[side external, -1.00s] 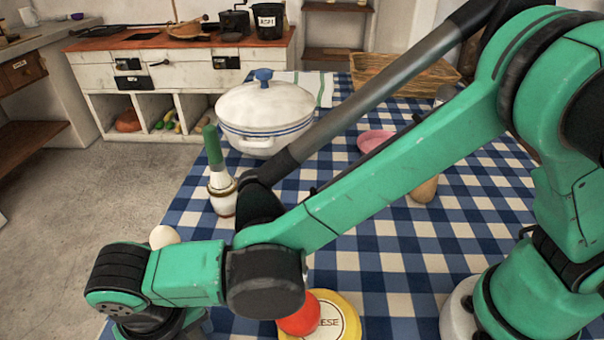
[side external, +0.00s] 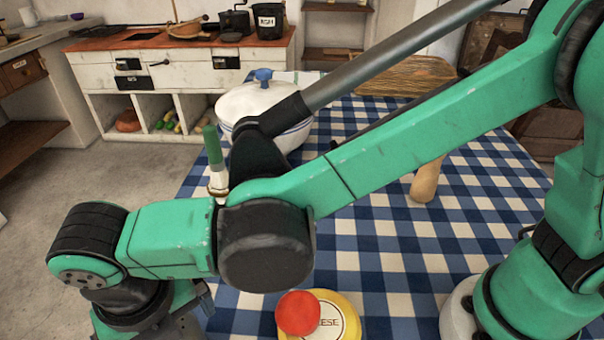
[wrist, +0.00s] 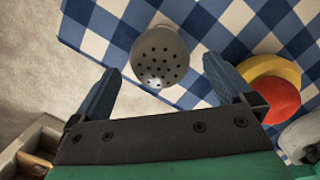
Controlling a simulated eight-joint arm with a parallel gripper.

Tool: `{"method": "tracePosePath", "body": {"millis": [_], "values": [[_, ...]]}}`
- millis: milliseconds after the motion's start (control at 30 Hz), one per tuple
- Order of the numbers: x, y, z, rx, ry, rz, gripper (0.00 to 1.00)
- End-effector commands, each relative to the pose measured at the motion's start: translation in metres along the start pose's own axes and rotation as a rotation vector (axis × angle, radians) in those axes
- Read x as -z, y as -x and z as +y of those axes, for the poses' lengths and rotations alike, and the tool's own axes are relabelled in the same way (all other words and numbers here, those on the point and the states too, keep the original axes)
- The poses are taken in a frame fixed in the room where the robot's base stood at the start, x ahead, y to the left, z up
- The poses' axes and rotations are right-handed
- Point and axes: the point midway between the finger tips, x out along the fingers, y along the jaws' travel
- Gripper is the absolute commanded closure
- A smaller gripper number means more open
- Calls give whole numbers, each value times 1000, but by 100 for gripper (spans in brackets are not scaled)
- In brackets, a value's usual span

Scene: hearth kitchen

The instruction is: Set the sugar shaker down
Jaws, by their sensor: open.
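The sugar shaker (wrist: 160,55) shows in the wrist view from above, with a grey rounded cap full of dark holes. It stands near the edge of the blue-and-white checked tablecloth (wrist: 200,20). My gripper (wrist: 160,66) is open, with one finger to each side of the shaker and visible gaps between them. The shaker's base is hidden under its cap, so its contact with the cloth cannot be seen. In the side view the shaker is not visible, and my fingers are mostly hidden or cut off at the lower left.
A red ball-like object (side external: 298,313) lies on a yellow cheese (side external: 345,318) to the right of the gripper. A green-handled item (side external: 212,150), a white lidded pot (side external: 240,103) and a wooden piece (side external: 426,182) stand farther back. The cloth's right half has free room.

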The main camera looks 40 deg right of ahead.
Motion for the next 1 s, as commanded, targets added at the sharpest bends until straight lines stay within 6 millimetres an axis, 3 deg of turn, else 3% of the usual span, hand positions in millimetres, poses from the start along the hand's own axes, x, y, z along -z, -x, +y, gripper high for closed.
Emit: {"method": "tracePosePath", "body": {"millis": [100, 300, 467, 567, 667, 800, 1000], "values": [[0, 28, 0, 0, 0, 0, 0], [0, 61, 0, 0, 1, 0, 0], [-1, 74, -2, -2, -16, -1, 0], [-12, 79, -19, -19, -165, -10, 0], [-33, 83, -59, -62, -517, -28, 0], [-55, 86, -142, -175, -1254, -58, 0], [-48, 76, -247, -417, -2285, -65, 0]]}}
